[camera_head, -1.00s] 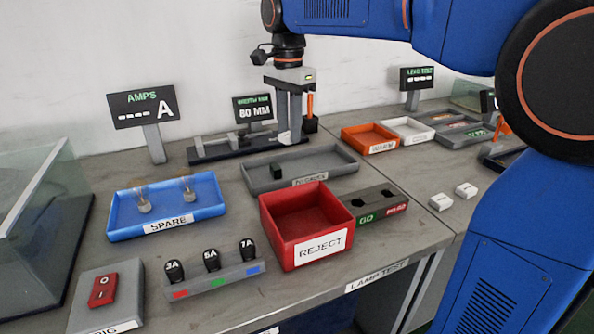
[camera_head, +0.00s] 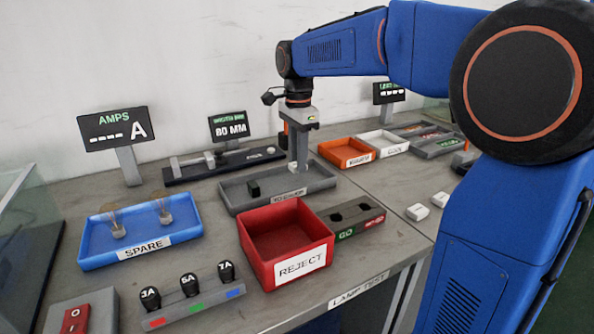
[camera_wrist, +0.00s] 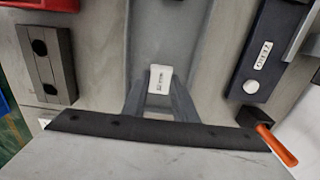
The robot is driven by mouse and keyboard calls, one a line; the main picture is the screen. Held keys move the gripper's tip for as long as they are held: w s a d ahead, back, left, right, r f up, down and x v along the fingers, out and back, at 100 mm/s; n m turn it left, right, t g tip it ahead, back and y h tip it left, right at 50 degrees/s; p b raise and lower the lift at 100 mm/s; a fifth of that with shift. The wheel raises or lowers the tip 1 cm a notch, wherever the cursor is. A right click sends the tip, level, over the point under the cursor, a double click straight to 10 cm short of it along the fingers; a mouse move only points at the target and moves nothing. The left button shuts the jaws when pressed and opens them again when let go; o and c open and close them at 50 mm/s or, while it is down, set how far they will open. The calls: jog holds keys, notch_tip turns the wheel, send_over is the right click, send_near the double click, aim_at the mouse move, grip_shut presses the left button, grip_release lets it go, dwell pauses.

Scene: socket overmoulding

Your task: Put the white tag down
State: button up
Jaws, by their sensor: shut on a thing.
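The white tag (camera_head: 294,167) is between the fingertips of my gripper (camera_head: 298,162) over the right part of the long grey tray (camera_head: 231,207). In the wrist view the tag (camera_wrist: 160,78) shows small dark print and sits at the tips of my gripper's two grey fingers (camera_wrist: 160,92). My gripper is shut on it and points down. The tag is low, close to the tray floor; I cannot tell whether it touches. The tray's front label is too blurred to read surely.
A dark block (camera_head: 253,188) stands in the tray's left part. The red REJECT bin (camera_head: 258,262) and GO/NO-GO block (camera_head: 347,222) are in front. The gauge base (camera_head: 190,175) lies behind. An orange tray (camera_head: 334,150) and two white blocks (camera_head: 418,212) are to the right.

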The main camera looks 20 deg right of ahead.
jog(key=shift+f, duration=1.8)
jog(key=shift+f, duration=0.1)
jog(key=o, duration=1)
notch_tip(320, 180, up, 12)
